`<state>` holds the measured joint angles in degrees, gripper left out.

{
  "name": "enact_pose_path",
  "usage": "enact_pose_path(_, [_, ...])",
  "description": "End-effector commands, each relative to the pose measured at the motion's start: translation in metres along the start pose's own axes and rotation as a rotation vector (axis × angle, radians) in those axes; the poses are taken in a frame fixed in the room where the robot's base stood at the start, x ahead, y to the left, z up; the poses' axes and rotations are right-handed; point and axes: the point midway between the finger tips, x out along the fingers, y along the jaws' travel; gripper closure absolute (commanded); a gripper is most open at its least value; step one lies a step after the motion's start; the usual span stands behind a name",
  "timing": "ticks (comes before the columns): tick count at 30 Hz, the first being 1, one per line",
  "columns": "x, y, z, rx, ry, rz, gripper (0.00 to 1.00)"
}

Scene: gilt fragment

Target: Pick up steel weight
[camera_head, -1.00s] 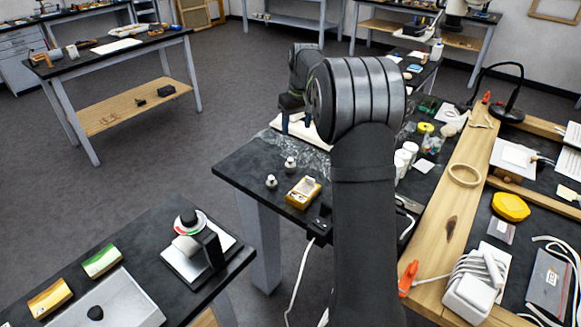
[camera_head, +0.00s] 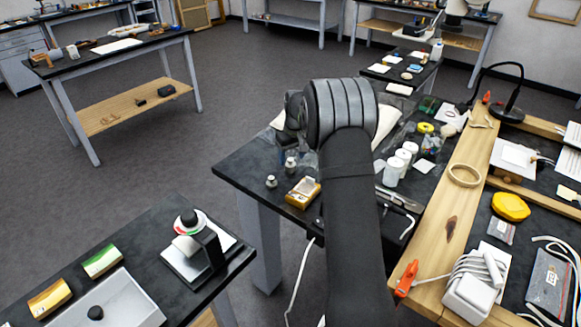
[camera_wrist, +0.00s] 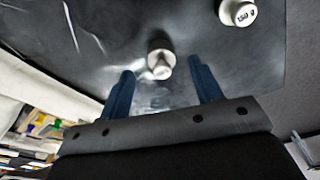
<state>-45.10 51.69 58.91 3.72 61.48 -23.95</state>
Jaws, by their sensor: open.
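Two small steel weights stand on the black bench top. In the head view one weight (camera_head: 271,182) is near the bench's left edge, and the other weight (camera_head: 291,164) is just behind it to the right, close to my arm. In the wrist view one weight (camera_wrist: 161,60) lies just beyond and between the fingertips of my gripper (camera_wrist: 160,80). The other weight (camera_wrist: 238,12), with markings on its side, is at the upper right, outside the fingers. My gripper is open and empty, with blue fingers apart.
A yellow and white box (camera_head: 303,193) lies in front of the weights. White containers (camera_head: 394,170) stand to the right of my arm. The bench's left edge is close to the weights.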

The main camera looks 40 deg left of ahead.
Motion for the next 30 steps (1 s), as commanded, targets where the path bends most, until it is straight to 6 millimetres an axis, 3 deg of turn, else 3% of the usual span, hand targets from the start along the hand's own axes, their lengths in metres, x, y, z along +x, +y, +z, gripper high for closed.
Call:
enact_pose_path(6, [0.034, -0.002, -0.003, 0.0, -0.001, 0.001, 0.41])
enact_pose_path(14, [0.037, -0.001, -0.003, 0.001, 0.0, 0.002, 0.41])
enact_pose_path(21, [0.037, -0.001, -0.003, 0.001, 0.0, 0.002, 0.88])
enact_pose_path(30, [0.035, -0.001, -0.004, 0.001, 0.002, 0.002, 0.89])
